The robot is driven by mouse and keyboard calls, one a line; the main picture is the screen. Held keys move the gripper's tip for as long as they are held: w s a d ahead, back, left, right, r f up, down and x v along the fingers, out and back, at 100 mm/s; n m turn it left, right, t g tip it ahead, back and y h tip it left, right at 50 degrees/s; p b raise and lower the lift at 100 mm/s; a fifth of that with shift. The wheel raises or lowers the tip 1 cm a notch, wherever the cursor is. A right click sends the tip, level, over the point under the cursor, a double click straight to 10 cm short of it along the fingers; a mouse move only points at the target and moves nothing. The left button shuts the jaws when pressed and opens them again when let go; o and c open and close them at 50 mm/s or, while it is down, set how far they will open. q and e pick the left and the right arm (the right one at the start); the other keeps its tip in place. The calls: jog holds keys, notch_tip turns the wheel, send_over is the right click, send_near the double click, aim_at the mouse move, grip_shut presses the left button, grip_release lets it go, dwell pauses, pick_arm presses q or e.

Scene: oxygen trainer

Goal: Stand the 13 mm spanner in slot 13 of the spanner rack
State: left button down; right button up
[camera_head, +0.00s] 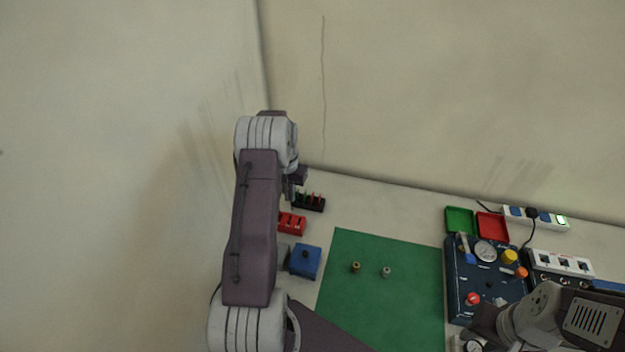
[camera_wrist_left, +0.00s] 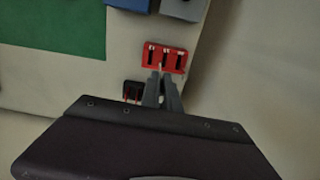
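The red rack with labelled slots (camera_head: 292,223) stands left of the green mat; it also shows in the left wrist view (camera_wrist_left: 178,68). Its labels are too small to read. My left gripper (camera_head: 297,186) is above the back left of the table, partly hidden by my arm. In the left wrist view its fingers (camera_wrist_left: 161,78) are close together, their tips overlapping the red rack's near edge. A tiny pale spot shows at the tips; I cannot tell whether it is a held spanner. No spanner is clearly visible. My right gripper (camera_head: 482,330) is low over the dark panel's front.
A blue block (camera_head: 306,262) is in front. The green mat (camera_head: 390,310) carries two small fittings. Red and green trays (camera_head: 460,220), a dark gauge panel (camera_head: 458,290) and power strips are right.

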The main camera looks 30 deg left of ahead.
pick_arm(q)
jog(key=shift+s+a+r, duration=0.3)
jog(key=shift+s+a, duration=0.05)
jog(key=shift+a, duration=0.2)
pick_arm(e)
jog(key=shift+r, duration=0.45)
jog(key=shift+w, duration=0.1)
jog(key=shift+r, duration=0.1)
